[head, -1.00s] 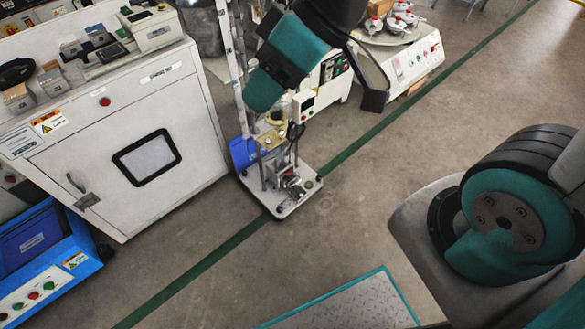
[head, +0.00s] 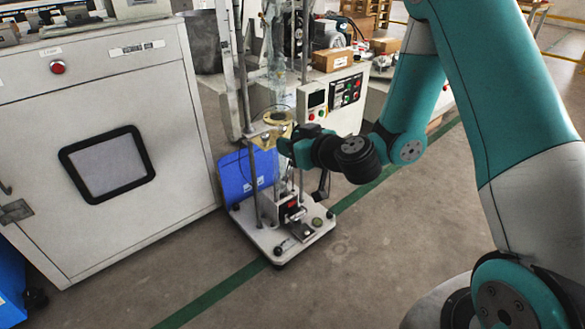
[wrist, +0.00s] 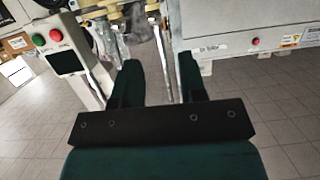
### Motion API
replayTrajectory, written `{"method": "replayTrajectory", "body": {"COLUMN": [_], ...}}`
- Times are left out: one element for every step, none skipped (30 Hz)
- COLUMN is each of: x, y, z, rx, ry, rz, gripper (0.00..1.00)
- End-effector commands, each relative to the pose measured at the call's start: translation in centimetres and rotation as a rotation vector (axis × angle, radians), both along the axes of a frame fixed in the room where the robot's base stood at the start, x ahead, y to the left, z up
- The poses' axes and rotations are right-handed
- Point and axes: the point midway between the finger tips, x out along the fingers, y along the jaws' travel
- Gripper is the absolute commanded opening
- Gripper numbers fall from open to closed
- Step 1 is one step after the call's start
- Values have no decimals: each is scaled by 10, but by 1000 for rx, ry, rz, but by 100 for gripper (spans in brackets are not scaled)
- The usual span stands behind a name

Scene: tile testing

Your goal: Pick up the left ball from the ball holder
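A tall test stand with a white base plate (head: 265,238) stands on the floor in the middle of the head view. A yellowish ring-shaped part (head: 277,117) sits between its posts at mid height. I cannot make out a ball holder or separate balls in either view. My gripper (head: 287,148) is beside the stand, just below and right of the yellowish part. In the wrist view my gripper (wrist: 158,78) has its two dark green fingers apart, with nothing clearly held. Yellowish parts (wrist: 94,10) show beyond the fingers at the top edge.
A white cabinet (head: 40,130) with a dark-framed window stands left of the stand. A blue panel (head: 238,178) is at the stand's left side. A control box (head: 342,92) with buttons stands behind. The floor in front and to the right is open.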

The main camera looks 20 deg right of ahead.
Motion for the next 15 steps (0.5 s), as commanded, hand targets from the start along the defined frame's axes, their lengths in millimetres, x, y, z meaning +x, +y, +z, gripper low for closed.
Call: {"method": "replayTrajectory", "body": {"x": [2,3,5,7,10,14,18,22,27,31,36,42,46,50,55], "y": [-3,-4,-4,-4,-3,-1,0,2,4,6,7,9,10,12,13], "z": [-7,-7,-6,-6,-5,-4,-4,-4,-5,-6,-6,-7,-9,-10,-12], "rx": [-2,-4,-6,-6,-6,-6,-6,-6,-7,-7,-7,-7,-7,-6,-7], "ry": [-2,-2,-4,-4,-4,-3,-3,-2,-1,-2,-3,-2,-1,-2,-2], "rz": [-13,-17,-20,-22,-22,-21,-20,-19,-18,-19,-19,-18,-18,-17,-18], "gripper": [38,38,38,38,38,38,38,38,38,38,38,38,38,38,38]}}
